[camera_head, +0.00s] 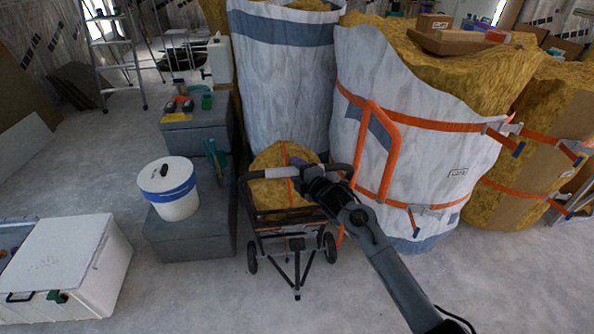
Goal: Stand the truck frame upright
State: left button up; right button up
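A wheeled truck (296,214) with a dark frame stands on the floor at the centre, with a small wheel on each side. Its dark curved handle bar (262,174) runs across the top, over a yellow bundle. My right gripper (311,177) is at the right part of this bar, seen from behind. My arm hides part of the bar and the fingertips, so I cannot tell whether they are closed on it. My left gripper is out of view.
Tall wrapped insulation rolls (283,80) stand close behind the truck, and a strapped one (452,150) stands at right. Grey boxes (190,236), one bearing a white bucket (168,190), stand at left. A white chest (75,262) is at front left. The front floor is clear.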

jog(key=shift+r, duration=0.15)
jog(key=shift+d, duration=0.1)
jog(key=shift+s+d+r+p, duration=0.1)
jog(key=shift+s+d+p, duration=0.05)
jog(key=shift+s+p, duration=0.15)
jog(key=shift+s+d+r+p, duration=0.1)
jog(key=shift+s+p, duration=0.1)
jog(key=shift+s, duration=0.15)
jog(key=p+v, duration=0.3)
jog(key=v, duration=0.6)
jog(key=shift+s, duration=0.2)
jog(key=shift+f, duration=0.1)
